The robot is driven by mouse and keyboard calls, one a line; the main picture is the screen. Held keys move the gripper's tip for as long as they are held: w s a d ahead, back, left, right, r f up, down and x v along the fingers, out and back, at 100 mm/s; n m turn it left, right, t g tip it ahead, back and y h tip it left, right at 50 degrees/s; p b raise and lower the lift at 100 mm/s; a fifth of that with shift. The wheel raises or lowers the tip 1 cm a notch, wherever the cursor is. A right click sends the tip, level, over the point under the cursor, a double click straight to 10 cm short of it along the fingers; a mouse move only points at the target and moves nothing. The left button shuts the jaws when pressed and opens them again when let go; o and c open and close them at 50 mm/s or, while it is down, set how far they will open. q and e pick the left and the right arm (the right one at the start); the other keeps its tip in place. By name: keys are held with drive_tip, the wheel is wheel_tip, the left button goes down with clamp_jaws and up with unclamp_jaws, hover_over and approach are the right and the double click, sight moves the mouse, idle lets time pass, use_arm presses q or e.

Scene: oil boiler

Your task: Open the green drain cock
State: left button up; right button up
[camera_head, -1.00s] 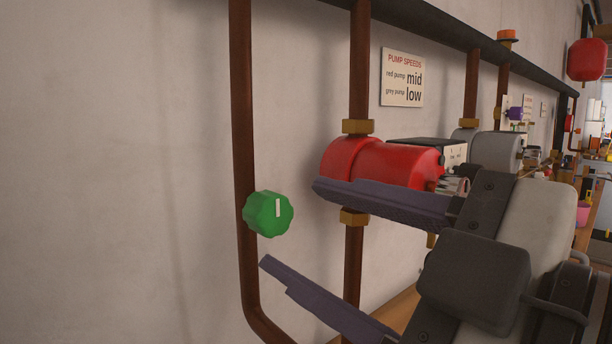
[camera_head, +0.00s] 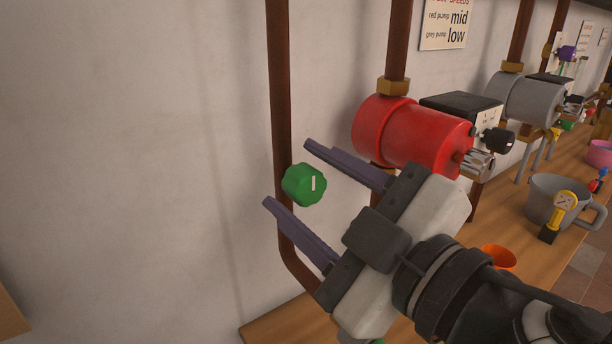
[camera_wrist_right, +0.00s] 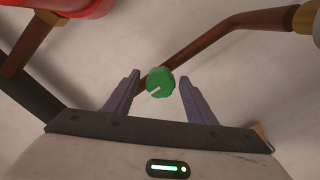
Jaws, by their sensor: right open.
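The green drain cock (camera_head: 304,185) is a round lobed knob with a white mark, on a brown vertical pipe (camera_head: 279,110) by the wall. In the head view its white mark stands about upright. My right gripper (camera_head: 287,172) is open, with one purple finger above and one below the knob's right side. In the right wrist view the knob (camera_wrist_right: 160,83) sits between the open fingertips (camera_wrist_right: 160,78), apart from both. My left gripper is not in view.
A red pump (camera_head: 410,135) is on the pipe just right of the knob, close to my upper finger. The wall left of the pipe is bare.

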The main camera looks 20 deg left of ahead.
drive_tip(key=c, duration=1)
drive_tip(key=shift+c, duration=0.2)
drive_tip(key=shift+n, duration=0.4)
drive_tip(key=n, duration=0.3)
drive_tip(key=shift+f, duration=0.1)
drive_tip(key=n, duration=0.8)
drive_tip(key=shift+f+p, duration=0.1)
drive_tip(key=shift+p, duration=0.2)
drive_tip(key=shift+f+n, duration=0.1)
drive_tip(key=shift+n, duration=1.9)
